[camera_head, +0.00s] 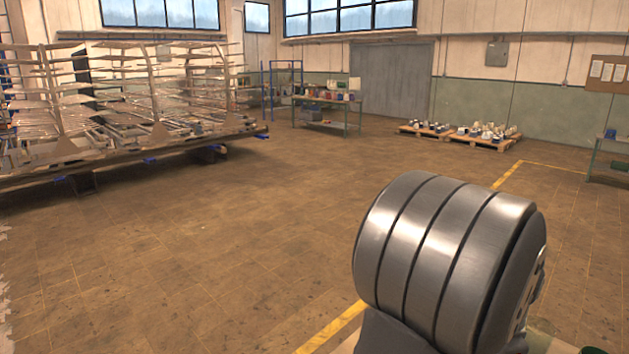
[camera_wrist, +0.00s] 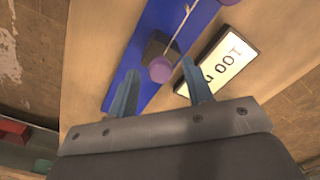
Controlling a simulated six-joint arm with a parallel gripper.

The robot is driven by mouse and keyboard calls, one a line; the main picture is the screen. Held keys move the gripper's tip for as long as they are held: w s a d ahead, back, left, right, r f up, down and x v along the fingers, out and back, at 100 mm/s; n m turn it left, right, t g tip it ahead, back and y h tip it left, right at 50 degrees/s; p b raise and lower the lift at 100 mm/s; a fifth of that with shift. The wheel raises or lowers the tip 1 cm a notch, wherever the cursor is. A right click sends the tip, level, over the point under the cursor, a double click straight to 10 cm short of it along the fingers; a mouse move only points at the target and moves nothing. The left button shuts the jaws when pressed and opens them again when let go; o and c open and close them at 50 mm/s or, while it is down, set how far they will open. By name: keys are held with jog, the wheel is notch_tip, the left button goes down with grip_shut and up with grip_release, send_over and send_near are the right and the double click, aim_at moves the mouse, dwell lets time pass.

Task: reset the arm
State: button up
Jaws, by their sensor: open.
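My gripper (camera_wrist: 160,66) shows in the wrist view with its two blue-grey fingers apart. No object is clamped between them. A dark block (camera_wrist: 157,45) is just behind the ball. A blue strip (camera_wrist: 118,65) runs diagonally across a light wooden surface (camera_wrist: 92,45). My gripper is not visible in the head view.
In the head view, a large rack (camera_head: 150,95) stands at the left and a bench with containers (camera_head: 328,100) at the back. Loaded pallets (camera_head: 482,138) sit on the floor at the back right. The middle floor (camera_head: 240,225) is open. A red object (camera_wrist: 14,132) shows lower left in the wrist view.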

notch_tip(320, 180, up, 18)
notch_tip(320, 180, down, 17)
jog(key=shift+f, duration=0.15)
jog(key=s+d, duration=0.6)
jog(key=shift+f, duration=0.35)
notch_tip(320, 180, up, 17)
jog(key=a+n+h, duration=0.1)
jog(key=a+n, duration=0.2)
jog(key=a, duration=0.6)
jog(key=shift+w+f+t, duration=0.15)
jog(key=shift+w+t, duration=0.15)
jog(key=shift+t, duration=0.1)
